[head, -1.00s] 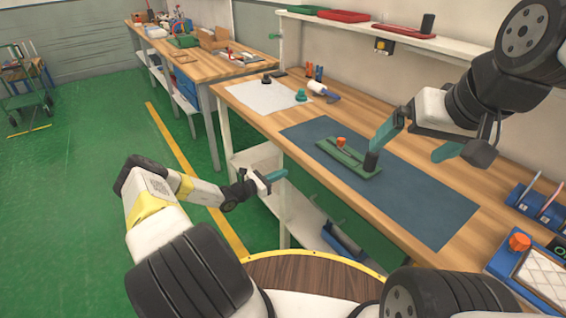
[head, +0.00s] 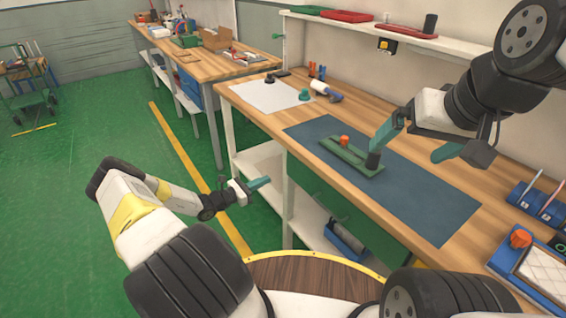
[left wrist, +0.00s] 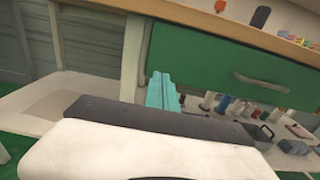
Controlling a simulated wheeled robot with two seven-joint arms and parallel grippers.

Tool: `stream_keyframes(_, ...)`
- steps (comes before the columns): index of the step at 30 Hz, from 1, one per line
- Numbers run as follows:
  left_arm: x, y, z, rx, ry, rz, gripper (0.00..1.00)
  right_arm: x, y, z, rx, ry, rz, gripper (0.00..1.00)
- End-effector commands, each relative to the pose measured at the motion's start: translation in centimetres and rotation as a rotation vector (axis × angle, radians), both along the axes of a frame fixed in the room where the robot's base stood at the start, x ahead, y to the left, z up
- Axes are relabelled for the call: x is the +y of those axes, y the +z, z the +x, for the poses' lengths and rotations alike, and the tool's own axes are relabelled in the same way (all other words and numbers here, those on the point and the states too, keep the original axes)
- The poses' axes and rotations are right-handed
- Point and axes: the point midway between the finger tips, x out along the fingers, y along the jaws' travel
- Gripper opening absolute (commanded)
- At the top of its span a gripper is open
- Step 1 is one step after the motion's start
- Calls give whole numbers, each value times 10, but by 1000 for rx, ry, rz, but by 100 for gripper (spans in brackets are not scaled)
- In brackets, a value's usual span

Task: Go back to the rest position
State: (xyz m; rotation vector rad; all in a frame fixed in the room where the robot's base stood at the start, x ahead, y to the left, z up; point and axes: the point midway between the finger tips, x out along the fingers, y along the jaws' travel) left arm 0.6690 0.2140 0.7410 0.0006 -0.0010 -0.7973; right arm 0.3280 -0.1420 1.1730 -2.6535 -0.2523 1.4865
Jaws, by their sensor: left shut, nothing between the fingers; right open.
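My left gripper (head: 259,183) is shut and empty, held low in front of the workbench, apart from the bench edge. Its teal fingers also show in the left wrist view (left wrist: 162,91), pressed together in front of a green drawer. My right gripper (head: 416,140) is open, with its teal fingers spread above the blue-grey mat (head: 425,205). On the mat lies a green plate (head: 350,157) with an orange knob (head: 344,141) and a dark cylinder (head: 373,160). The cylinder is close below one right finger in the picture; I cannot tell whether they touch.
The wooden workbench (head: 400,245) has a green drawer (left wrist: 235,66) and a lower shelf (left wrist: 40,98) with several items. A blue tray (head: 535,272) is at the right. A second bench (head: 205,62) and a trolley (head: 30,95) stand farther back.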

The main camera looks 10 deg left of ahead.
Motion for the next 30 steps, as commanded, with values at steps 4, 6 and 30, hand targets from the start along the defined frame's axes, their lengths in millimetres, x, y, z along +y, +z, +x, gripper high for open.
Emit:
stream_keyframes(4,18,0,-17,1,1,1,0,0,0,0,0,0,0,98)
stream_keyframes(6,23,0,-22,1,0,1,0,0,0,0,0,0,0,98)
stream_keyframes(30,-59,166,-78,-267,-672,691,0,0,0,0,0,0,0,98)
